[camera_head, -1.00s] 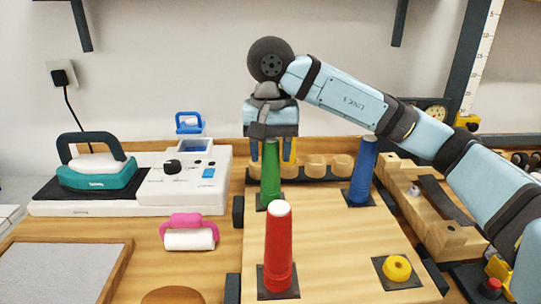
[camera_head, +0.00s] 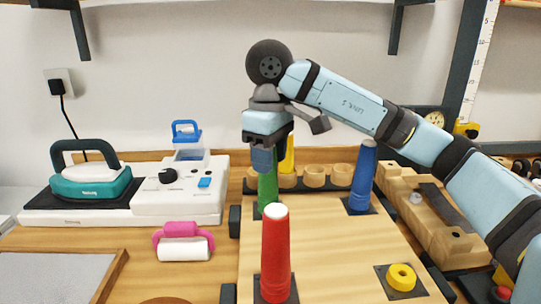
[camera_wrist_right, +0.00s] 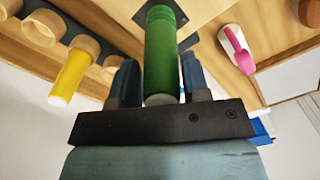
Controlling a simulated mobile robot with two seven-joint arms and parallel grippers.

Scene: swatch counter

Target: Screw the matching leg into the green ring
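The green leg (camera_head: 268,190) stands upright at the back left of the wooden board, over a dark square plate. A wider green ring (camera_wrist_right: 163,15) shows around its lower end in the right wrist view. My right gripper (camera_head: 265,160) points down over the leg's top. In the right wrist view, its fingers (camera_wrist_right: 160,80) stand on either side of the leg (camera_wrist_right: 160,55), with what look like narrow gaps, so it appears open. My left gripper is not in view.
A red leg (camera_head: 275,255) and a blue leg (camera_head: 362,178) stand on the board. A yellow ring (camera_head: 401,277) is empty at front right. The yellow leg (camera_wrist_right: 72,75) stands in the rack behind. A pink-handled roller (camera_head: 184,243) lies left of the board.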

